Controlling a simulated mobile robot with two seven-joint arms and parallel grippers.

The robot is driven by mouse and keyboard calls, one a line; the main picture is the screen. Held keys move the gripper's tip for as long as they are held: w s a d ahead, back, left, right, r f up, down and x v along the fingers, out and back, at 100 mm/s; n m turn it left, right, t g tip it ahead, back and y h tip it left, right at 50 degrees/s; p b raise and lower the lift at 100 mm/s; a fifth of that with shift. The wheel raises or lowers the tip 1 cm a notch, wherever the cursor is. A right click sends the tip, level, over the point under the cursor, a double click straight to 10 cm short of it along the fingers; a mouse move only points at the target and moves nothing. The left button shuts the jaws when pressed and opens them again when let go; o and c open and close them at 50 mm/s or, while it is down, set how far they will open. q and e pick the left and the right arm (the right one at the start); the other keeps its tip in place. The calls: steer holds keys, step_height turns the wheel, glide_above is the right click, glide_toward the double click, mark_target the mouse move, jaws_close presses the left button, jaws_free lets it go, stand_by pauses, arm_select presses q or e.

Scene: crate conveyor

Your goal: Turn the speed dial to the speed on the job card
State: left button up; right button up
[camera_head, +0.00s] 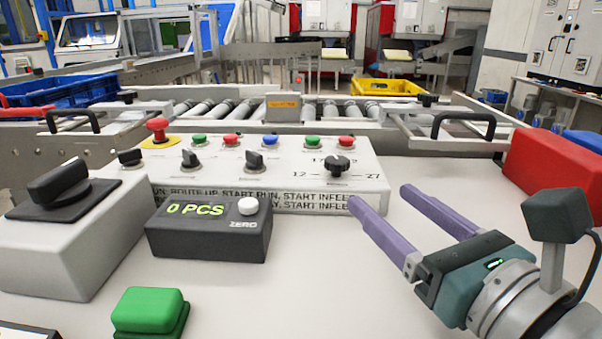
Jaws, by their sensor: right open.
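The speed dial (338,166) is a black knob at the right of the pale control panel (375,188), with printed numbers around it. "12" and "27" show at its left and right; the number above is partly unclear. I cannot tell which number it points at. My right gripper (381,197) has purple fingers spread wide, empty, with tips just to the right of and nearer than the dial, not touching it. A card edge (22,334) shows at the bottom left corner, its text cut off; I cannot tell if it is the job card. My left gripper is not in view.
Coloured buttons and black switches (255,161) crowd the panel left of the dial. A counter box (208,243) reading "0 PCS", a grey switch box (60,262) and a green button (148,311) stand nearer. A red box (555,165) is at right. Rollers (232,109) run behind.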

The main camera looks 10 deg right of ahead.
mark_target(343, 168)
steer(key=w, duration=0.3)
steer(key=w+a, duration=0.1)
steer(key=w, duration=0.2)
steer(key=w+a, duration=0.1)
steer(key=w, duration=0.2)
steer(key=shift+w, duration=0.2)
steer(key=shift+d, duration=0.1)
jaws_close()
